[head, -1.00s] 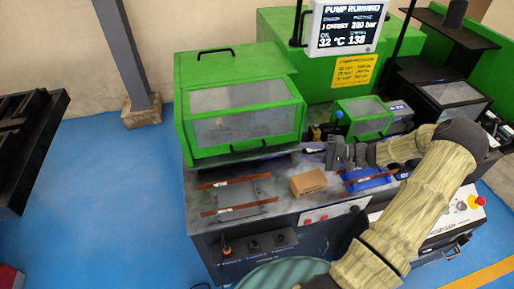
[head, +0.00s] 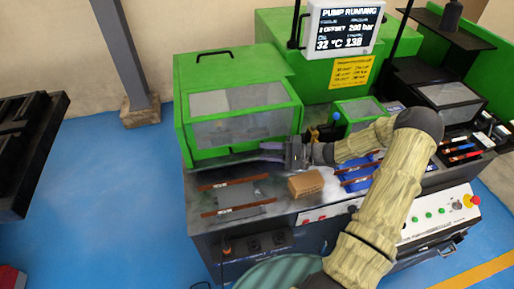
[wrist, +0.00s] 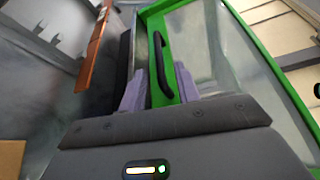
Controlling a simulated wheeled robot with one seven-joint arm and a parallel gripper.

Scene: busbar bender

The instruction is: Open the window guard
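The window guard (head: 243,128) is a green frame with a cloudy clear pane on the front of the green machine housing, and it is down. In the wrist view its black bar handle (wrist: 162,68) runs along the green rail. My gripper (head: 268,152) is at the guard's lower right edge in the head view. Its two purple fingers (wrist: 162,92) are apart, with the handle lying between them in the wrist view. I cannot tell whether either finger touches the handle. In the head view the handle is not clearly visible behind the gripper.
A cardboard box (head: 306,183) and long copper-brown bars (head: 236,209) lie on the grey bench below the guard. A blue tray (head: 360,173) and a smaller green guard (head: 362,109) are to the right. A monitor (head: 345,27) stands above.

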